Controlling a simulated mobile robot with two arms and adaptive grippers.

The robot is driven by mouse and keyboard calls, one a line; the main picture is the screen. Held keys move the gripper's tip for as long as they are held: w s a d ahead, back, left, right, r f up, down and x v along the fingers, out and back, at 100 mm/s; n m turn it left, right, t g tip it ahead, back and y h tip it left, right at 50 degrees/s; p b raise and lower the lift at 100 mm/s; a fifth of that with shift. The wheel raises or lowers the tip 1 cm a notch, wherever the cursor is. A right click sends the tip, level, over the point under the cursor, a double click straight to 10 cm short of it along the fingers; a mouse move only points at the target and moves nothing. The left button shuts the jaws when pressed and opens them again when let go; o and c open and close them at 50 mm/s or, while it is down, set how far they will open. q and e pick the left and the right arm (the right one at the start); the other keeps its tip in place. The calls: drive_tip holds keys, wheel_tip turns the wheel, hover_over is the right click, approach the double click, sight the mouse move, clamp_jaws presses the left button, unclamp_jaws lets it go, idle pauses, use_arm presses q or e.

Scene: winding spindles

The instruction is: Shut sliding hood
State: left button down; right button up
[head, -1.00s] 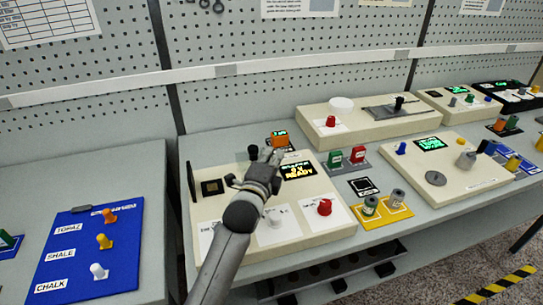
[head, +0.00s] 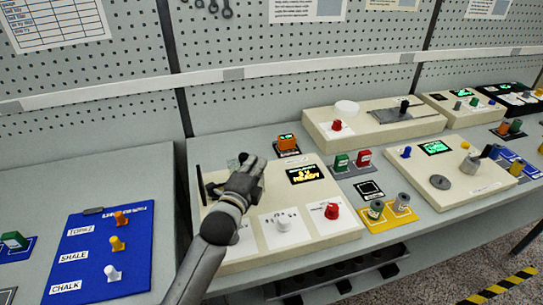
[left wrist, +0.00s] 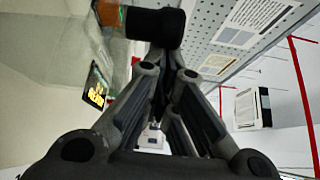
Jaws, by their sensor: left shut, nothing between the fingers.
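A beige machine (head: 275,255) stands in the middle of the bench with a lit display (head: 305,174). A small clear, glassy piece (head: 233,162) shows at its back left, partly behind my gripper; it may be part of the hood, but I cannot tell how far it is slid. A dark upright plate (head: 200,186) stands at the machine's left edge. My left gripper (head: 254,165) is shut and empty above the machine's back left. In the left wrist view a black round knob (left wrist: 155,26) is right at the fingertips; contact is unclear. My right gripper is not in view.
A white knob (head: 283,224) and a red knob (head: 331,210) sit on the machine's front. An orange-topped device (head: 287,143) stands behind it. Green and red blocks (head: 341,162) are to the right. A blue board (head: 98,255) with pegs lies at left.

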sight(230, 169)
use_arm(q)
drive_tip(key=a, duration=0.2)
drive_tip(key=s+a+p, duration=0.1)
drive_tip(key=a, duration=0.1)
drive_tip(key=s+a+p, duration=0.1)
drive_tip(key=a, duration=0.1)
drive_tip(key=shift+a+r, duration=0.1)
drive_tip(key=shift+a, duration=0.1)
drive_tip(key=shift+s+a, duration=0.2)
drive_tip(key=shift+a, duration=0.25)
